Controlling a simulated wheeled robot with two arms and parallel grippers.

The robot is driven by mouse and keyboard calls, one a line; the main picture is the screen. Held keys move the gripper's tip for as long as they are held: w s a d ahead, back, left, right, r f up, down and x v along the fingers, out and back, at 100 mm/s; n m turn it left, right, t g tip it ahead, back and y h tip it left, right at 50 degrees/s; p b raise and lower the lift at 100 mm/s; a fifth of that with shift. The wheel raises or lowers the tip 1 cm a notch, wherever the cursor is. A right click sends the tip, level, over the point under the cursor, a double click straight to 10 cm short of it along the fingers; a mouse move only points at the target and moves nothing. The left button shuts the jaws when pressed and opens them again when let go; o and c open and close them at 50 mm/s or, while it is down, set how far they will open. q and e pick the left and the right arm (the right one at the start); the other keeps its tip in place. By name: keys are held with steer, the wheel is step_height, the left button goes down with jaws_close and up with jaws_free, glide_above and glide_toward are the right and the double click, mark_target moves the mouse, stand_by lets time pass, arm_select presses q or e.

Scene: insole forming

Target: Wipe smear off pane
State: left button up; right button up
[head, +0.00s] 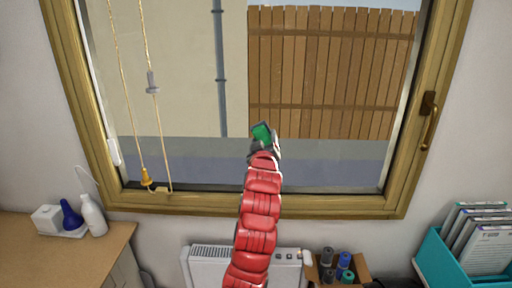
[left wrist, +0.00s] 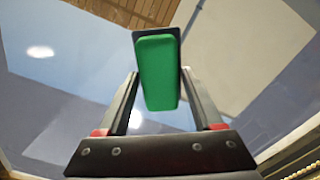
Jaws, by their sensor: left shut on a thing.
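The window pane (head: 185,90) fills the upper middle of the head view inside a wooden frame, with a fence and a pale wall showing through it. My left gripper (head: 264,142) is raised in front of the pane's lower middle. It is shut on a green block (head: 262,132), which also shows in the left wrist view (left wrist: 157,75) with a dark layer at its far end. I cannot tell whether the block touches the glass. Pale spots (left wrist: 40,51) show in the left wrist view; I cannot tell if they are smear or reflections. My right gripper is not in view.
Blind cords (head: 152,82) hang at the pane's left side. A window handle (head: 428,120) sticks out at the right. Below are a radiator (head: 205,265), a counter (head: 60,255) with bottles, a box of rolls (head: 360,267) and a teal file box (head: 440,262).

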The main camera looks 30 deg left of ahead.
arm_select(q)
steer(key=shift+w+d, duration=0.1)
steer(key=shift+d, duration=0.05)
steer(key=shift+b, duration=0.7)
steer(key=shift+s+a+r+b, duration=0.15)
steer(key=shift+s+a, duration=0.15)
steer(key=shift+a, duration=0.3)
steer(key=shift+s+a+f+b, duration=0.15)
steer(key=shift+s+a, duration=0.2)
steer(key=shift+a, duration=0.2)
steer(key=shift+s+a+r+b, duration=0.15)
steer(key=shift+s+a, duration=0.15)
steer(key=shift+a, duration=0.3)
steer(key=shift+s+f, duration=0.2)
steer(key=shift+s, duration=0.15)
steer(key=shift+b+v, duration=0.75)
steer(key=shift+v, duration=1.8)
steer(key=shift+d+r, duration=0.1)
steer(key=shift+d, duration=0.1)
